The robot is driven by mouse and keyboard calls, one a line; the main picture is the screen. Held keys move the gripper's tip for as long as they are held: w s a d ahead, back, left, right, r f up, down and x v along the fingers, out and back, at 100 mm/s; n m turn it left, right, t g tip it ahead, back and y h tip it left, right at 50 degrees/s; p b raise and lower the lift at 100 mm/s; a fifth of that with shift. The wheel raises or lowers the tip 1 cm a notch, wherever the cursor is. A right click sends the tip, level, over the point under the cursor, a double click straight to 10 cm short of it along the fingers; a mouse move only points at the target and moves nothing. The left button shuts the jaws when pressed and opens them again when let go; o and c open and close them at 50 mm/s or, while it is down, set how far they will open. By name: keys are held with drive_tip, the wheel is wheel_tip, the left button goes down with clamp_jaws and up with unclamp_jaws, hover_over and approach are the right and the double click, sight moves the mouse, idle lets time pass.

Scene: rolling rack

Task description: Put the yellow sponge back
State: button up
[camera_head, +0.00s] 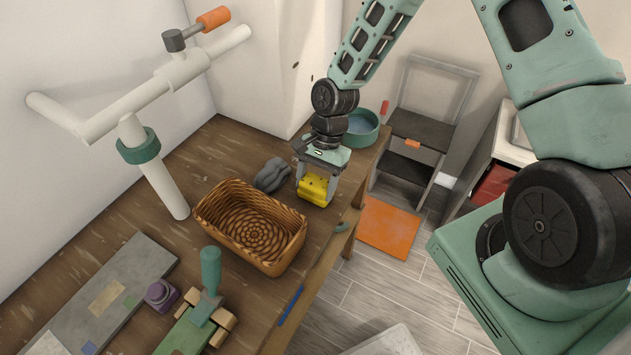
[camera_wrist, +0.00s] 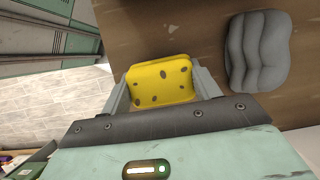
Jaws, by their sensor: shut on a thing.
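The yellow sponge (camera_head: 315,190) has dark spots and is held between the fingers of my gripper (camera_head: 317,183), near the right edge of the wooden table. In the wrist view the sponge (camera_wrist: 160,82) fills the space between the two grey fingers, which touch its sides. My gripper points down, and the sponge's underside is close to the table top; I cannot tell whether it touches. The place the sponge belongs is not marked in either view.
A wicker basket (camera_head: 250,226), which looks empty, stands left of my gripper on the table (camera_head: 120,215). A dark grey lumpy thing (camera_head: 271,175) lies close by; it also shows in the wrist view (camera_wrist: 258,52). A teal bowl (camera_head: 362,130) stands behind my gripper. A white pipe frame (camera_head: 150,165) rises at the left.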

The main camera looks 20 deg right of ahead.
drive_tip(key=o, duration=1)
drive_tip(key=shift+f, duration=0.1)
drive_tip(key=b+v, duration=0.3)
drive_tip(key=v, duration=0.9)
drive_tip(key=s+a+r+n+t+h, duration=0.1)
drive_tip(key=s+a+r+n, duration=0.2)
drive_tip(key=s+n, duration=0.3)
drive_tip(key=s+a+r+n+t+h, duration=0.1)
drive_tip(key=s+a+r+n, duration=0.2)
drive_tip(key=s+n, duration=0.3)
drive_tip(key=s+a+r+n+h, duration=0.1)
drive_tip(key=s+a+r+n, duration=0.3)
drive_tip(key=s, duration=0.6)
drive_tip(key=r+n, duration=0.1)
drive_tip(key=n, duration=0.1)
drive_tip(key=shift+s+n+t, duration=0.3)
drive_tip(key=shift+s+t, duration=0.1)
